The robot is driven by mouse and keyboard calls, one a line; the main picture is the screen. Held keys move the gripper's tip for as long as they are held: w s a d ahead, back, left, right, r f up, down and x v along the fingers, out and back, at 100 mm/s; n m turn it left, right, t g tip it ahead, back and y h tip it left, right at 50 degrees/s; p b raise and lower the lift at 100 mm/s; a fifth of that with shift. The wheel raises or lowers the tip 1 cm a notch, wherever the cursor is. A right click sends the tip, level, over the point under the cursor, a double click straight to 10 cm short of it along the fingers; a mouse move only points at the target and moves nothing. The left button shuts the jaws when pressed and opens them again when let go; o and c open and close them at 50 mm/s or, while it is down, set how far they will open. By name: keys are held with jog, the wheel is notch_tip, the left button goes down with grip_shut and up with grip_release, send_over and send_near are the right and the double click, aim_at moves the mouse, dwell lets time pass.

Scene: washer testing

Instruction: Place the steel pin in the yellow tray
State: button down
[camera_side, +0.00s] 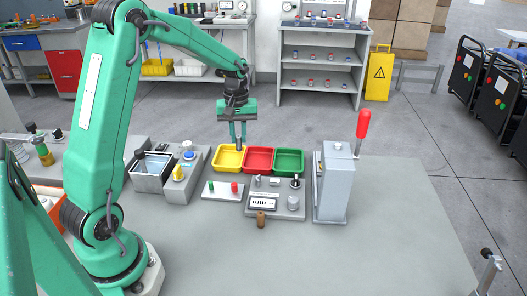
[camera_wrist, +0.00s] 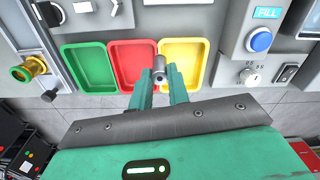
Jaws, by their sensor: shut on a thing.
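My gripper (camera_side: 239,137) is shut on the steel pin (camera_side: 240,147), a short grey cylinder, and points down. In the side view the pin shows at the back right edge of the yellow tray (camera_side: 219,160). In the wrist view the gripper tips (camera_wrist: 159,85) hold the pin (camera_wrist: 159,70), seen nearly end on, in front of the border between the yellow tray (camera_wrist: 195,60) and the red tray. Its exact height over the trays is hard to tell. The yellow tray looks empty.
The red tray (camera_side: 257,160) and green tray (camera_side: 289,161) stand beside the yellow one. A grey press with a red handle (camera_side: 362,125) stands to their right. A device with a blue button (camera_side: 187,154) and an open metal bin (camera_side: 149,181) are to the left. The front right bench is clear.

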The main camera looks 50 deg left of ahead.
jog(key=a+f, duration=0.4)
jog(key=a, duration=0.2)
jog(key=shift+w+a, duration=0.2)
jog(key=shift+a, duration=0.15)
jog(key=shift+f, duration=0.1)
jog(key=shift+f, duration=1.9)
jog(key=shift+f, duration=0.1)
jog(key=c, duration=1.3)
grip_release()
jog(key=shift+c, duration=0.2)
